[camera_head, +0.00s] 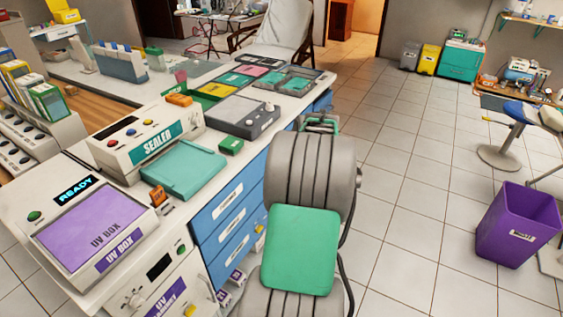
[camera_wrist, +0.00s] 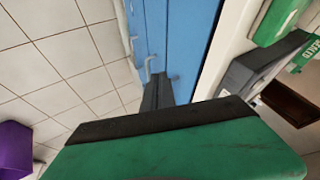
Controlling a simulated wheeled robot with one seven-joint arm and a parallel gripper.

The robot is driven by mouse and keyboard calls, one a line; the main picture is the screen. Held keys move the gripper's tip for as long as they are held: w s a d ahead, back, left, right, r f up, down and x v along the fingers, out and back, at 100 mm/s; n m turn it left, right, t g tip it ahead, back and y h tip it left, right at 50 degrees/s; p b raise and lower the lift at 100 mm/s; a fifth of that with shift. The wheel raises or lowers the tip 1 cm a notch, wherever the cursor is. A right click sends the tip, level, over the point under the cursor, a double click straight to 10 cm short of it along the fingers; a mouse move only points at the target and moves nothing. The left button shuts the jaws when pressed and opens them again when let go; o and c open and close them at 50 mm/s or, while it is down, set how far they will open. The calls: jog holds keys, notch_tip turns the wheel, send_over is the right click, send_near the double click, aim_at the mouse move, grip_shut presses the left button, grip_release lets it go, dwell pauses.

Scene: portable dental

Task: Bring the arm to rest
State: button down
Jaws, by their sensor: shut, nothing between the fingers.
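My arm reaches forward at the right side of the white counter (camera_head: 90,205), in the middle of the head view. It has a grey ribbed link and a green panel. In the wrist view my gripper (camera_wrist: 157,90) shows as dark fingers beyond a green housing, close together with nothing held. In that view the fingers appear in front of the blue drawer fronts (camera_wrist: 170,30). In the head view my arm hides most of the gripper. I cannot tell its exact gap to the drawers.
The counter holds a UV box (camera_head: 95,225), a sealer (camera_head: 145,140), a teal tray (camera_head: 178,168) and a grey device (camera_head: 240,113). Blue drawers (camera_head: 228,215) face the aisle. A purple bin (camera_head: 517,225) stands at right, near a blue stool (camera_head: 510,110). The tiled floor between is clear.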

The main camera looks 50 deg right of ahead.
jog(key=w+a+r+n+g+y+p, duration=0.15)
jog(key=a+r+n, duration=0.3)
jog(key=a, duration=0.95)
jog(key=w+a+r+n+y+p, duration=0.1)
jog(key=w+a+r+n+p, duration=0.3)
jog(key=a, duration=0.9)
jog(key=s+a+r+n+g+p, duration=0.2)
jog(key=s+a+n, duration=0.4)
jog(key=s+a, duration=0.9)
jog(key=a+r+y+p, duration=0.1)
jog(key=a, duration=0.3)
jog(key=shift+r, duration=0.2)
jog(key=shift+a, duration=0.1)
